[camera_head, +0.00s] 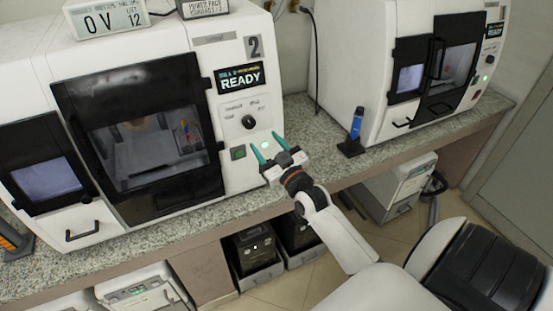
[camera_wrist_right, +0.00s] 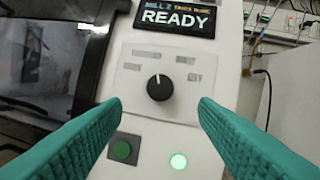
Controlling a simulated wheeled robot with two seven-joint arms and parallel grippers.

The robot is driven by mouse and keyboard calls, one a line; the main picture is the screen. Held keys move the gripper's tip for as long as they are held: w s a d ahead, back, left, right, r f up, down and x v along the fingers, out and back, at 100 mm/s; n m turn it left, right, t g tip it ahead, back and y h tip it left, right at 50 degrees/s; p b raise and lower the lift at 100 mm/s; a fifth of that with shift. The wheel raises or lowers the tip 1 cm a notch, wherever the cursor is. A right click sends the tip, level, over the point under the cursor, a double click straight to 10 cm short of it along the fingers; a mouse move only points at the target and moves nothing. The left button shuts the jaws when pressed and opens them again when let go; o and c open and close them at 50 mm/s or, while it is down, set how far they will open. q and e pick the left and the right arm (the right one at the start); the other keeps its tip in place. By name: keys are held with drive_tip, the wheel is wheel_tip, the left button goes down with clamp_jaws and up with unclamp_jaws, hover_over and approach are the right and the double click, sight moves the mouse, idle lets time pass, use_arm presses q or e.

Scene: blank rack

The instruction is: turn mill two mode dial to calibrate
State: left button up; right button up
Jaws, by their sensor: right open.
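Mill two (camera_head: 155,110) is the white machine with the "2" and a READY display (camera_head: 240,77), also in the right wrist view (camera_wrist_right: 176,18). Its mode dial (camera_head: 248,122) is a round black knob on a pale label plate. In the right wrist view the dial (camera_wrist_right: 160,88) has its white mark pointing almost straight up. Several labels ring it, mostly too blurred to read. My right gripper (camera_head: 266,142) is open and empty, its teal fingers pointing at the panel below the dial. In the wrist view the dial appears between the fingertips, apart from both. My left gripper is not in view.
A dark-windowed door (camera_head: 140,135) is left of the panel. Another white mill (camera_head: 390,50) and a blue handheld item (camera_head: 357,122) on a black stand are to the right on the speckled counter (camera_head: 320,140).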

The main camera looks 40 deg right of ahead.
drive_tip(key=s, duration=0.3)
drive_tip(key=s+b, duration=0.1)
drive_tip(key=s, duration=0.1)
drive_tip(key=shift+a+f, duration=0.25)
drive_tip(key=shift+f, duration=0.15)
drive_tip(key=s+a+f+g, duration=0.2)
drive_tip(key=s+f+g, duration=0.1)
drive_tip(key=f, duration=0.9)
drive_tip(key=s+a+f+g+y, duration=0.1)
drive_tip(key=s+f+g, duration=0.2)
drive_tip(key=f, duration=0.9)
drive_tip(key=s+a+f+g, duration=0.2)
drive_tip(key=f+g, duration=0.1)
drive_tip(key=f, duration=0.9)
drive_tip(key=s+a+f+g, duration=0.2)
drive_tip(key=s+f, duration=0.5)
drive_tip(key=s, duration=0.4)
drive_tip(key=s+a+f+n+g+b, duration=0.1)
drive_tip(key=s+a+f+g, duration=0.2)
drive_tip(key=s+f, duration=0.5)
drive_tip(key=s+a+f+g, duration=0.3)
drive_tip(key=s+f, duration=0.4)
drive_tip(key=s, duration=0.7)
drive_tip(key=shift+f+g+y+b, duration=0.15)
drive_tip(key=shift+g+y+b, duration=0.25)
drive_tip(key=shift+g, duration=0.5)
